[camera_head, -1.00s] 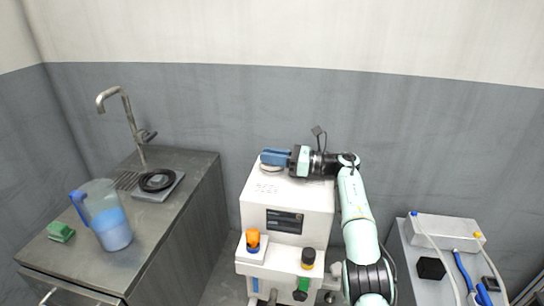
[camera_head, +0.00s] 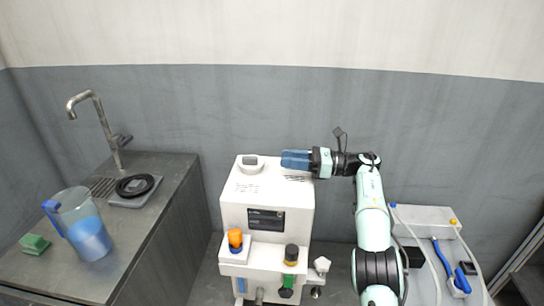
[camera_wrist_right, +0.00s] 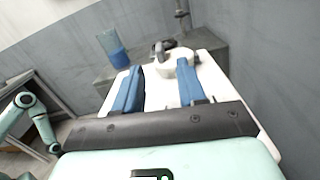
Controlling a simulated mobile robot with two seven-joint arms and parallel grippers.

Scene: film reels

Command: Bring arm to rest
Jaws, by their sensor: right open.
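My right arm comes in from the lower right in the head view. Its right gripper (camera_head: 290,159) has blue fingers and is just above the back right of the white machine's top (camera_head: 262,190). In the right wrist view the blue fingers (camera_wrist_right: 160,88) are spread apart with nothing between them. A round white cap with a grey grip (camera_head: 250,163) sits on the machine's top, left of the gripper and apart from it. The cap shows beyond the fingertips in the wrist view (camera_wrist_right: 178,60). My left gripper is not in the head view.
Left is a grey counter (camera_head: 150,225) with a tap (camera_head: 105,120), a blue-liquid jug (camera_head: 85,232), a black ring (camera_head: 135,186) and a green block (camera_head: 35,244). Right is a side table with a white box (camera_head: 425,220), tubes and blue tools. A wall stands close behind the machine.

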